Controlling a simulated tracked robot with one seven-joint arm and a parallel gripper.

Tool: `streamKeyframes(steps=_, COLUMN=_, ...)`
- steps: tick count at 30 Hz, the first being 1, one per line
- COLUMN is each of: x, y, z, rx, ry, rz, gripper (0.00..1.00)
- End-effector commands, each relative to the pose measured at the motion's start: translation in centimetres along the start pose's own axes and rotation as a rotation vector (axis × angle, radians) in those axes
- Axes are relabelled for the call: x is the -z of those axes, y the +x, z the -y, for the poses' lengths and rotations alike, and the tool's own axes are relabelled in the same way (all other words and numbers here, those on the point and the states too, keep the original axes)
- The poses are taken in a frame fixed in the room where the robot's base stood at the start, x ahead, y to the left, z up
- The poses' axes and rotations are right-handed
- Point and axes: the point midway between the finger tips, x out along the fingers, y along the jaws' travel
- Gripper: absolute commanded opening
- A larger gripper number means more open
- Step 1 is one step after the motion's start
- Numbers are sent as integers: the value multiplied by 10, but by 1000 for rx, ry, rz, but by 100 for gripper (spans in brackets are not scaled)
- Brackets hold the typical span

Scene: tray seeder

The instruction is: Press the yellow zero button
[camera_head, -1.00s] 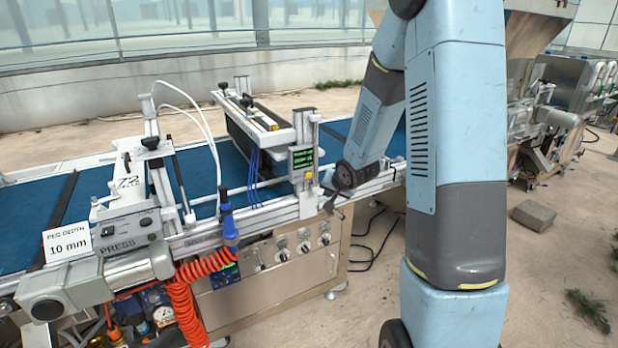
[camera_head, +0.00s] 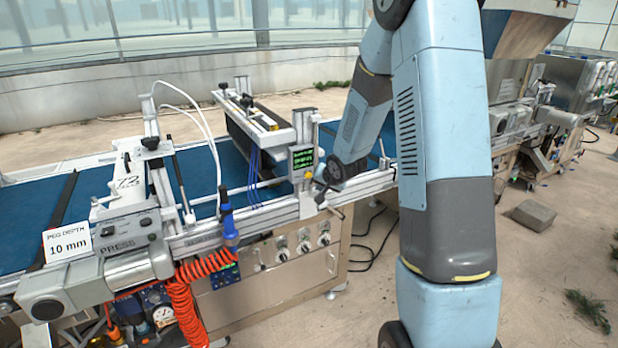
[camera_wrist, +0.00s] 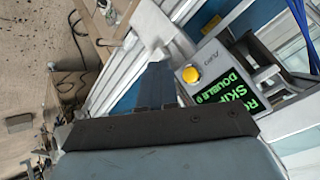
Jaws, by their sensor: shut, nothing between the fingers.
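The yellow button (camera_wrist: 190,74) is round and sits on a grey panel beside a black display (camera_wrist: 232,90) with green text, in the wrist view. In the head view the button (camera_head: 308,174) is a tiny yellow spot below the small display (camera_head: 302,158). My gripper (camera_wrist: 157,70) is shut and empty, its dark fingers side by side. In the wrist view its fingertips appear just left of the button, with a gap in the picture. I cannot tell the distance in depth. In the head view my gripper (camera_head: 319,186) is small and dark, just right of the display box.
The metal rail (camera_head: 272,215) of the seeder runs under the display box. Blue cables (camera_head: 254,175) hang left of it. An orange coiled hose (camera_head: 182,305) hangs at the front left.

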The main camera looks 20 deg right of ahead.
Motion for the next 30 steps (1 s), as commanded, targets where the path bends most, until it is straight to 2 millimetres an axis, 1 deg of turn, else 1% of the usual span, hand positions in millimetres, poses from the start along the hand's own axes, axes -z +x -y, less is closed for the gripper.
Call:
streamKeyframes(steps=1, x=3, y=5, z=4, rx=1, ry=-2, rz=0, gripper=0)
streamKeyframes(steps=6, x=13, y=18, z=12, rx=0, ry=0, rz=0, gripper=0)
streamKeyframes(steps=12, x=20, y=28, z=19, rx=-1, ry=0, rz=0, gripper=0)
streamKeyframes(steps=18, x=22, y=30, z=22, rx=0, ry=0, rz=-1, gripper=0)
streamKeyframes(steps=30, x=22, y=30, z=22, rx=-1, ry=0, rz=-1, gripper=0)
